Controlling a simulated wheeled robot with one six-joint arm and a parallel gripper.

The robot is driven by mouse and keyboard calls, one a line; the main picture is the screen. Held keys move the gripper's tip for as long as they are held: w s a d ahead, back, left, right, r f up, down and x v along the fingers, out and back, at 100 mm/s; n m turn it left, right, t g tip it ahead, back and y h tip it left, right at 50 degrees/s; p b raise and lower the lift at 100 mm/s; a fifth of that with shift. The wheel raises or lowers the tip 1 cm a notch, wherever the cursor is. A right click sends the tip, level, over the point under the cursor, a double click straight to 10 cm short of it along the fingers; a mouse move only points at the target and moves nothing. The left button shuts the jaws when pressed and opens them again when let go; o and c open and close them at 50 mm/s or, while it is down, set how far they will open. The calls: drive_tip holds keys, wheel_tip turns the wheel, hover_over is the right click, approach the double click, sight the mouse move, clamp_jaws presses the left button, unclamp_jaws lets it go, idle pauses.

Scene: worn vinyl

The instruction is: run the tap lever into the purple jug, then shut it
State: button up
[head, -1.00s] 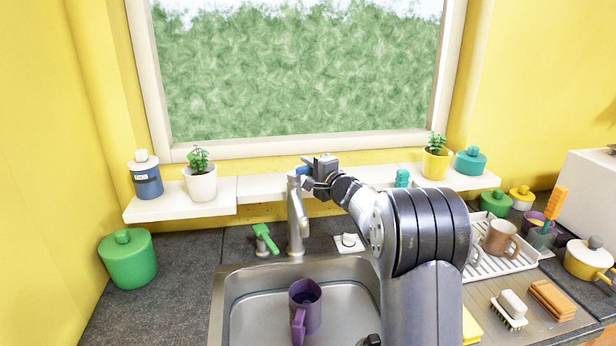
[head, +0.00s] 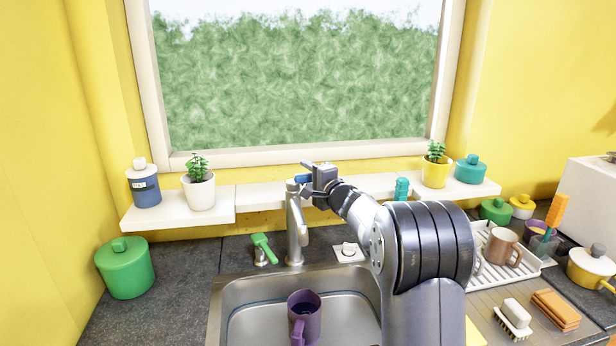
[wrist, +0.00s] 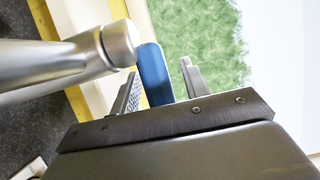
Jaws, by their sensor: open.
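The tap (head: 296,228) stands behind the sink, with a blue tap lever (head: 300,179) at its top. My gripper (head: 308,177) is at the lever from the right. In the wrist view the lever (wrist: 154,74) lies between the two open fingers of my gripper (wrist: 160,68), nearer the left finger; contact is unclear. The purple jug (head: 305,323) stands upright in the sink below the tap, handle toward me. Its inside is dark, and I cannot tell how full it is. I see no clear stream of water from the spout.
The steel sink (head: 245,292) has bare floor around the jug. A green brush (head: 263,247) stands left of the tap. The sill shelf (head: 262,196) behind holds potted plants and bottles. A dish rack (head: 498,275) with a brown mug (head: 500,246) is at right.

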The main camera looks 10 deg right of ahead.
drive_tip(key=shift+s, duration=0.1)
drive_tip(key=b+v, duration=0.4)
drive_tip(key=v, duration=0.6)
drive_tip(key=shift+s, duration=0.3)
drive_tip(key=shift+w, duration=0.1)
drive_tip(key=p+x, duration=0.4)
drive_tip(key=x, duration=0.6)
drive_tip(key=shift+w+p, duration=0.35)
drive_tip(key=shift+f+b, duration=0.1)
drive_tip(key=shift+b, duration=0.2)
